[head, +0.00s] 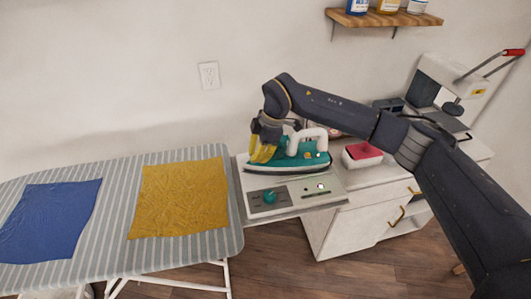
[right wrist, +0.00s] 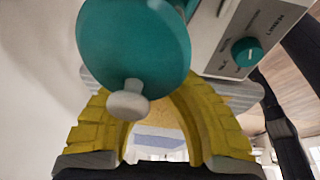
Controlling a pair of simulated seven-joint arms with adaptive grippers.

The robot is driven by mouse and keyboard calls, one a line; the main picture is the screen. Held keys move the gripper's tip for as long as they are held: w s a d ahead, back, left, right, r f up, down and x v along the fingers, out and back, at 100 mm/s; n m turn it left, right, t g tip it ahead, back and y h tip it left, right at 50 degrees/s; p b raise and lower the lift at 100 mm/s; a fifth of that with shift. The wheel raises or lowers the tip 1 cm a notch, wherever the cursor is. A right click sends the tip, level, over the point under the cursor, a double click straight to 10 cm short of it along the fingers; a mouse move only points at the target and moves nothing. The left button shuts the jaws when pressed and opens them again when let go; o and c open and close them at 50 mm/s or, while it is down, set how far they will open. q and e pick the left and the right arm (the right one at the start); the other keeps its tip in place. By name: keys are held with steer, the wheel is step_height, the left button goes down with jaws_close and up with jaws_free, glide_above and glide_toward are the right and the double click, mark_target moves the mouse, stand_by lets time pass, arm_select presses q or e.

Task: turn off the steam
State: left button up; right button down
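A teal and white steam iron (head: 301,155) sits on a pale grey control base (head: 318,190) that carries a teal dial (head: 269,197). My right gripper (head: 262,152), with yellow fingers, is at the left end of the iron, beside its white handle. In the right wrist view, a rounded teal part of the iron (right wrist: 135,40) with a white knob (right wrist: 127,101) covers the upper parts of the yellow fingers, so their tips and any contact are hidden. The base's dial (right wrist: 244,52) shows there too. My left gripper is not in view.
A striped ironing board (head: 113,200) bears a yellow cloth (head: 180,198) and a blue cloth (head: 50,220). A red-topped white box (head: 362,155) stands right of the iron. A heat press (head: 440,85) is at the back right. A bottle shelf (head: 385,19) hangs above.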

steer(key=shift+s+a+f, duration=0.1)
steer(key=shift+f, duration=0.05)
stand_by(0.3)
steer(key=shift+w+a+r, duration=0.15)
steer(key=shift+w+r, duration=0.2)
steer(key=shift+w, duration=0.4)
